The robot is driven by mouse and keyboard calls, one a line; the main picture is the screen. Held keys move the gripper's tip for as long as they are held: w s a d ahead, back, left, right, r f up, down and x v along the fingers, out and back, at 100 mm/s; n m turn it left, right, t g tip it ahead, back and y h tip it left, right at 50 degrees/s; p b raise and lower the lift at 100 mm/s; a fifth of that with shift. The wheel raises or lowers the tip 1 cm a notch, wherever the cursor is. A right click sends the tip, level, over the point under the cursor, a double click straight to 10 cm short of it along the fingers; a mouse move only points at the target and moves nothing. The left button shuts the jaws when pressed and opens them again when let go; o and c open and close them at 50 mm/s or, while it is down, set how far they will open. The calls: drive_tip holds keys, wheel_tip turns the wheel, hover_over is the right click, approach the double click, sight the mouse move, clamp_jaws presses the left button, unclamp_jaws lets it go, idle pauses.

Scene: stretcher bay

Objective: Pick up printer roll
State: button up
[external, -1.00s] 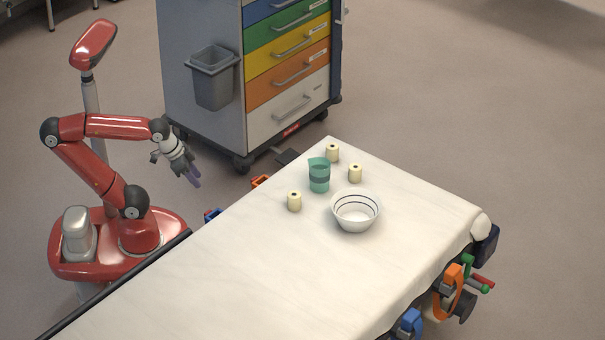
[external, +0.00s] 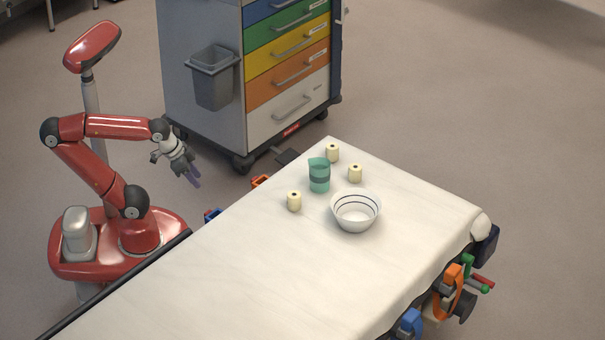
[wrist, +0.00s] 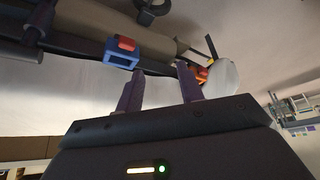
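Three cream printer rolls stand upright on the white-sheeted stretcher (external: 235,265) in the external view. One roll (external: 294,201) is nearest my arm, another (external: 355,173) is right of the green jug, and the third (external: 332,153) is behind it. My gripper (external: 194,179) hangs in the air left of the stretcher edge, apart from all the rolls. In the wrist view my gripper (wrist: 160,88) shows two purple fingers spread apart with nothing between them. No roll can be made out in the wrist view.
A drawer cart (external: 205,110) with a grey bin (external: 213,78) stands behind the stretcher. The near part of the sheet is clear.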

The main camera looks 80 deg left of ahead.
drive_tip(key=o, duration=0.5)
wheel_tip(320, 180, up, 10)
drive_tip(key=m+g, duration=0.4)
drive_tip(key=g, duration=0.1)
hover_over(294, 194)
drive_tip(key=a, duration=0.1)
drive_tip(key=shift+s+r+b, duration=0.2)
drive_tip(key=shift+s+b, duration=0.05)
drive_tip(key=shift+b, duration=0.1)
drive_tip(key=shift+w+d+f+m+g, duration=0.15)
drive_tip(key=shift+m+g, duration=0.15)
drive_tip(key=shift+f, duration=0.3)
drive_tip(key=f, duration=0.2)
drive_tip(key=f+b, duration=0.1)
drive_tip(key=f, duration=0.1)
drive_tip(key=d+f+b, duration=0.1)
drive_tip(key=f, duration=0.2)
drive_tip(key=shift+w+f, duration=0.1)
